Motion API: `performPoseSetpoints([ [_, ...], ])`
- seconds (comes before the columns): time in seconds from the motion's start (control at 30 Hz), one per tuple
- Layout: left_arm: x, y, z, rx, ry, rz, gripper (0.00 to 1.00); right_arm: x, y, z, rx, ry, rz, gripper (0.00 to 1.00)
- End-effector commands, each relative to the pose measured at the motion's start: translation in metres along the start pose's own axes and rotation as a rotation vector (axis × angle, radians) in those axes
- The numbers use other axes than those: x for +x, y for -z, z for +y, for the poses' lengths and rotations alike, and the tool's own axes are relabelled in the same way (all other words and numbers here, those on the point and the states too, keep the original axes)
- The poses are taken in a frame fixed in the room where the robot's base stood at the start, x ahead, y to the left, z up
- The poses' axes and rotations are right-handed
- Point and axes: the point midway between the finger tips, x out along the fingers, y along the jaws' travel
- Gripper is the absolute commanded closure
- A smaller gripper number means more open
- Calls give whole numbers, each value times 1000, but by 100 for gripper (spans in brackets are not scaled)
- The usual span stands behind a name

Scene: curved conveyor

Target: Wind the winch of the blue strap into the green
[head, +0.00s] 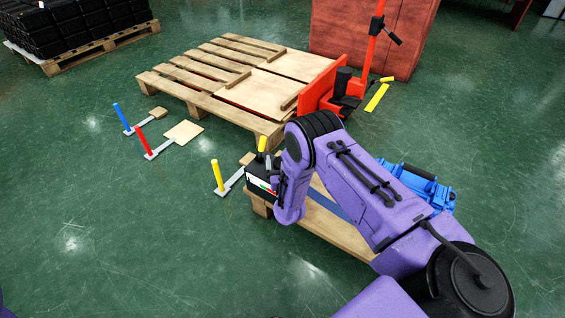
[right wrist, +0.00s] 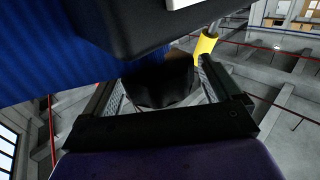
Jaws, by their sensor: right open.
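The winch (head: 257,172) is a black block at the left end of a small wooden pallet (head: 335,228), with a yellow-tipped handle (head: 262,144) standing up. A small white, green and red gauge (head: 262,184) shows on its side; its reading is too small to tell. The blue strap (head: 331,200) runs across the pallet, partly behind my arm; it is broad in the right wrist view (right wrist: 40,58). My right gripper (right wrist: 165,82) is open beside the winch, its fingers around a dark part that I cannot identify. The yellow handle (right wrist: 205,46) is beyond the right finger. My left gripper is out of view.
A blue case (head: 415,185) sits at the pallet's right end. A larger pallet (head: 235,85) with a red jack (head: 335,88) stands behind. The green floor at front left is clear.

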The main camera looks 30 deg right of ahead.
Motion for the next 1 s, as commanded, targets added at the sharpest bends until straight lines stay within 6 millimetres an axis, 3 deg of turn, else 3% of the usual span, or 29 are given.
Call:
performPoseSetpoints([
  [0.13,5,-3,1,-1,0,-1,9,15,-1,0,0,-1,0,9],
  [0.4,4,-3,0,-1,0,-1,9,17,0,0,0,0,-2,9],
  [0.57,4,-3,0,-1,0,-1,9,16,0,0,0,0,-2,60],
  [1.0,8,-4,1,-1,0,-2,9,16,-1,1,2,-76,-2,60],
])
